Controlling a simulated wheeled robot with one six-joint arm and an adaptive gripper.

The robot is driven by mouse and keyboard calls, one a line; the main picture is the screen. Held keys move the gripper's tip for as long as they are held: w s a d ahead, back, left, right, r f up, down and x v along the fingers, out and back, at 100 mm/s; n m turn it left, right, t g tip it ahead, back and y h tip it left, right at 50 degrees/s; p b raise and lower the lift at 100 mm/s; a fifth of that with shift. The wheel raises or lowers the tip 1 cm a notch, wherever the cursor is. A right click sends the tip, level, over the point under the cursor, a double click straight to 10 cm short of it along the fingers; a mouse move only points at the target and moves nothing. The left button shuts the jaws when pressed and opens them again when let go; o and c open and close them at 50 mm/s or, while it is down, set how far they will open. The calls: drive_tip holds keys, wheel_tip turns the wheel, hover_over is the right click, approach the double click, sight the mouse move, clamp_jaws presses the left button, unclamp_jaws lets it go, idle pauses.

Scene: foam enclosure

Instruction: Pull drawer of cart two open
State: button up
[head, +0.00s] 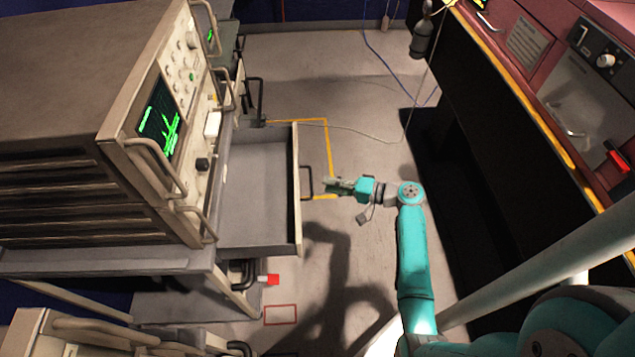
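A grey drawer (262,190) stands pulled out from the cart (110,262) at the left, and its empty inside shows. A dark bar handle (307,182) sticks out from the drawer's front panel. My gripper (331,185), at the end of my teal arm, is just to the right of the handle and points left at it. A small gap seems to lie between fingertips and handle. The fingers are too small to tell whether they are open or shut. No number on the cart can be read.
An instrument with a green screen (160,118) sits on the cart. A red-and-white object (268,280) is below the drawer. Cables (372,130) hang at the back. A dark bench with a yellow edge (520,85) bounds the right. Floor between cart and bench is mostly clear.

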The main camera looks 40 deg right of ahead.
drive_tip(key=shift+v, duration=2.55)
drive_tip(key=s+a+f+g+h, duration=0.2)
drive_tip(key=s+a+f+h, duration=0.15)
drive_tip(key=a+f, duration=0.65)
drive_tip(key=s+a+f+n+g+h, duration=0.1)
drive_tip(key=s+a+h, duration=0.3)
drive_tip(key=s+a, duration=0.6)
drive_tip(key=s+r+n+h, duration=0.2)
drive_tip(key=s+r+n, duration=0.2)
drive_tip(key=s+r, duration=0.6)
drive_tip(key=s+a+r+n+t, duration=0.1)
drive_tip(key=s+r+n+t, duration=0.1)
drive_tip(key=r, duration=0.5)
drive_tip(key=s+a+r+n+t+y, duration=0.1)
drive_tip(key=s+a+r+n+t, duration=0.1)
drive_tip(key=s+r+n, duration=0.2)
wheel_tip(320, 180, up, 3)
drive_tip(key=shift+s+r, duration=0.1)
drive_tip(key=shift+s, duration=1)
